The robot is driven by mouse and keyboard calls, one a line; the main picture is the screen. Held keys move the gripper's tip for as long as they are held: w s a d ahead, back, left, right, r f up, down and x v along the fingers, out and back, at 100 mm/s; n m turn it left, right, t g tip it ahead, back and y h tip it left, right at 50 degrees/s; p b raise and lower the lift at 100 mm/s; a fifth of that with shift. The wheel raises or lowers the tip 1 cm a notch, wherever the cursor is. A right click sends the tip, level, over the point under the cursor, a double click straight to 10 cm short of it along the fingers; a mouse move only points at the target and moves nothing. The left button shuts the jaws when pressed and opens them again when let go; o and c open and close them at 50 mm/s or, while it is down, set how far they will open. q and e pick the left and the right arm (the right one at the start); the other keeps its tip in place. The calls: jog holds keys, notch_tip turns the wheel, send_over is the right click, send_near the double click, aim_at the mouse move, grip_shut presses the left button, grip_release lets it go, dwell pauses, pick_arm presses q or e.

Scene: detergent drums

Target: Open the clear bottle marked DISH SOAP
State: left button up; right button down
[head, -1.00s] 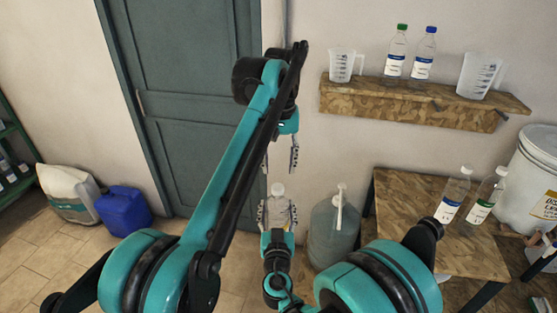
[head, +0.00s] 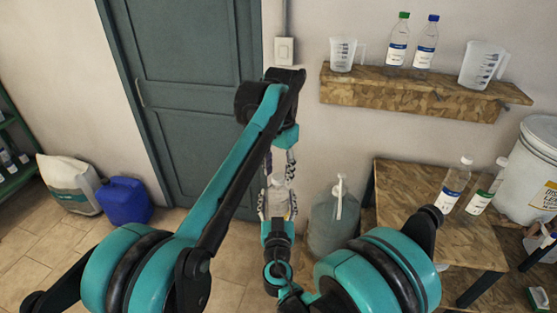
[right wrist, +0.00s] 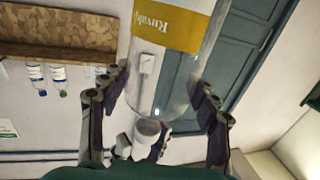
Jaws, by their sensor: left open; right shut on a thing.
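A clear bottle (head: 279,202) stands upright in my right gripper (head: 278,208), which is shut on its body from the near side. In the right wrist view, which is upside down, the bottle (right wrist: 170,85) has a yellow label with lettering, and a white cap (right wrist: 148,128) shows low in the picture. The words DISH SOAP cannot be read. My left gripper (head: 279,172) is open, pointing down just above the bottle, its fingers on either side of the top. Whether they touch the cap cannot be told.
A wooden shelf (head: 400,97) on the wall bears two capped bottles and two measuring jugs. A large grey-blue jug (head: 333,225) with a pump stands right of the held bottle.

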pick_arm(q)
jog(key=shift+f, duration=0.4)
grip_shut()
jog(key=shift+n, duration=0.9)
jog(key=shift+r, duration=0.15)
jog(key=shift+r, duration=1)
jog(key=shift+r, duration=0.1)
jog(key=shift+r, duration=1.9)
